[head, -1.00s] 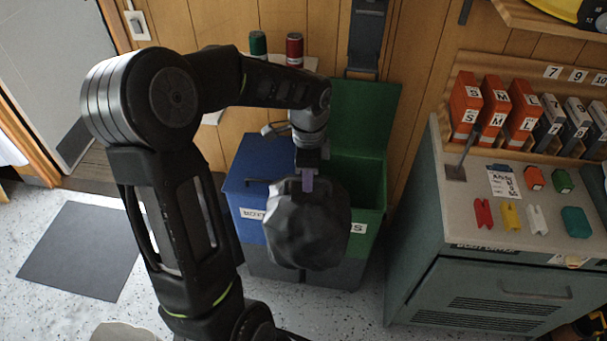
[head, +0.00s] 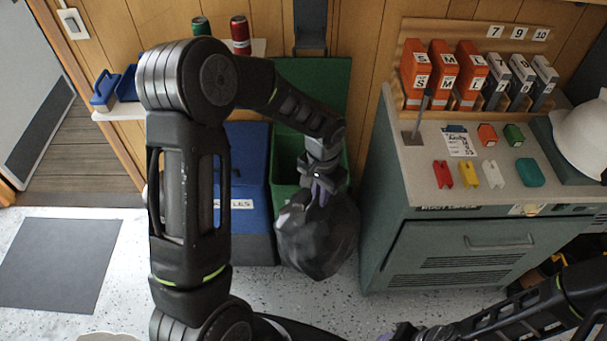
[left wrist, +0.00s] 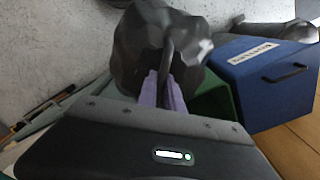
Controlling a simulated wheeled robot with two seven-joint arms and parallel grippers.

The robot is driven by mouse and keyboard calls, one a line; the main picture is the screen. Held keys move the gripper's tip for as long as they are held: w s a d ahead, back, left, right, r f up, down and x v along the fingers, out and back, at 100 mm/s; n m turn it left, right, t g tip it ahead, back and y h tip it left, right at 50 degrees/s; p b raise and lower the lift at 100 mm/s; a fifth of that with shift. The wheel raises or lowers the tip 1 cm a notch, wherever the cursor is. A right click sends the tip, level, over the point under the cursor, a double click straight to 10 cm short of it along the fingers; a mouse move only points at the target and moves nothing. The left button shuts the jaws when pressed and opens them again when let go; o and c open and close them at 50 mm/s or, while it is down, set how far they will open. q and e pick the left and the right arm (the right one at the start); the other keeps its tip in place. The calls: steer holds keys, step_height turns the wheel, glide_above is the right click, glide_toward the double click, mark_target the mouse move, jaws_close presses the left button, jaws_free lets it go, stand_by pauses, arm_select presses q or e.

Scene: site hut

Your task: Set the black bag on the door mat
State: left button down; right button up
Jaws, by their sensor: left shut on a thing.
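The black bag (head: 318,236) hangs from my left gripper (head: 322,190), which is shut on its top. The bag hangs in front of the green bin, above the speckled floor. In the left wrist view the bag (left wrist: 150,45) sits just beyond the purple fingertips (left wrist: 165,90). The door mat (head: 58,264), a flat dark grey rectangle, lies on the floor at the far left, well apart from the bag, and is bare.
The open green bin (head: 285,165) and the blue bin (head: 245,190) stand against the wooden wall. A grey-green cabinet (head: 455,260) with coloured items on top stands close right of the bag. Floor around the mat is clear.

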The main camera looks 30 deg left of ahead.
mark_target(332, 210)
arm_select(q)
steer(key=shift+w+d+f+n, duration=0.3)
steer(key=shift+d+f+n, duration=0.3)
steer(key=shift+d+f, duration=0.15)
steer(key=shift+w+d+f+n, duration=0.3)
steer(key=shift+d+f+n, duration=0.35)
steer(key=shift+d, duration=0.15)
step_height(332, 210, down, 4)
steer(key=b, duration=0.4)
steer(key=shift+f+b, duration=0.25)
steer(key=shift+b, duration=0.05)
